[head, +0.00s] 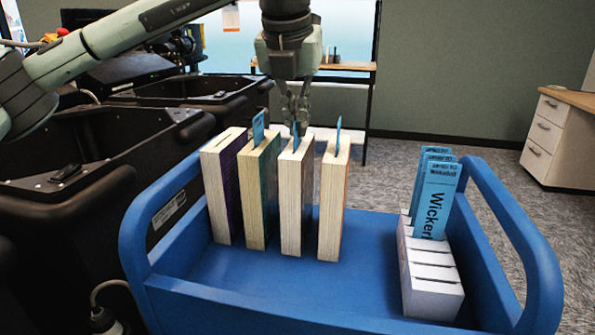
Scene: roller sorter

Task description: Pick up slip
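Several blue slips (436,198) stand in a white slotted holder (433,304) at the right of the blue cart; the front one has black lettering starting "Wicker". Three other blue slips stick up from books: one in the second book (259,127), one in the third (296,134) and one in the fourth (338,136). My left gripper (298,118) points down just above the third book, with its fingertips at that book's slip. I cannot tell whether the fingers touch or grip this slip. My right gripper is out of view.
Four upright books stand in a row on the blue cart (270,290); the leftmost one (222,190) shows no slip. The cart has raised end handles. Black bins (60,175) stand at left. Clear cart floor lies between the books and the holder.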

